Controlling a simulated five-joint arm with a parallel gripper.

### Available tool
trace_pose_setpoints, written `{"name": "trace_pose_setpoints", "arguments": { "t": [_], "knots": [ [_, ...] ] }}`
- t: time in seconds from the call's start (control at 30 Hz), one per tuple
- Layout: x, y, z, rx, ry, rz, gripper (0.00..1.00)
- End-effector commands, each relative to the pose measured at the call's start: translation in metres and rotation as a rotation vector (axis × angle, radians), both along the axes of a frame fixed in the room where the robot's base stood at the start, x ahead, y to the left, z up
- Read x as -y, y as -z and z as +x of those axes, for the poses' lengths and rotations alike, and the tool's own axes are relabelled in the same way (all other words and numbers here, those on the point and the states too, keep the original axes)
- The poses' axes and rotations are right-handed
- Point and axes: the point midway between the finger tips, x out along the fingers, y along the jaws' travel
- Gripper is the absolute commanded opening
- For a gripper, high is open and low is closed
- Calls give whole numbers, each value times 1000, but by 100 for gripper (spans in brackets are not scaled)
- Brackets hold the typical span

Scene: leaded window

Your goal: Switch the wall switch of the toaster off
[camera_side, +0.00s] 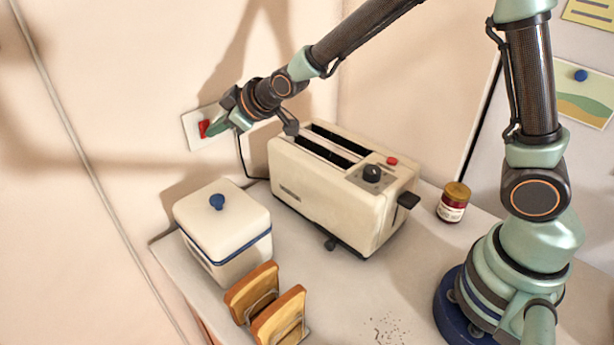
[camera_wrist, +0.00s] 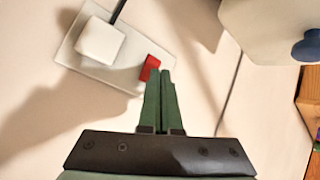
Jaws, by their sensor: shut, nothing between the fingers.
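The wall switch is a red rocker (camera_side: 204,128) on a white wall plate (camera_side: 190,135) at the left in the side view. In the wrist view the red rocker (camera_wrist: 149,68) sits on the plate (camera_wrist: 75,57) beside a white plug (camera_wrist: 101,40) with a dark cord. My gripper (camera_side: 214,130) is shut and empty, its green fingertips (camera_wrist: 160,74) right at the rocker's edge. I cannot tell whether they touch it. The cream toaster (camera_side: 330,195) stands on the counter, right of the plate. The rocker's on or off position is not clear.
A white canister (camera_side: 225,230) with a blue knob stands below the switch; it also shows in the wrist view (camera_wrist: 265,30). Toast slices in a rack (camera_side: 265,305) stand in front. A jar (camera_side: 453,203) is right of the toaster. Crumbs (camera_side: 388,330) lie on the counter.

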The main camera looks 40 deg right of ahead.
Motion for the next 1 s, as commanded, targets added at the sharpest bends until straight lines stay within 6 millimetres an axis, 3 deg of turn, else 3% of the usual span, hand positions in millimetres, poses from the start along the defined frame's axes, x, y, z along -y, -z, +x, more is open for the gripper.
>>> {"name": "trace_pose_setpoints", "arguments": {
  "t": [1.0],
  "knots": [
    [-1,-1,11,0,3,-2,0]
  ]
}}
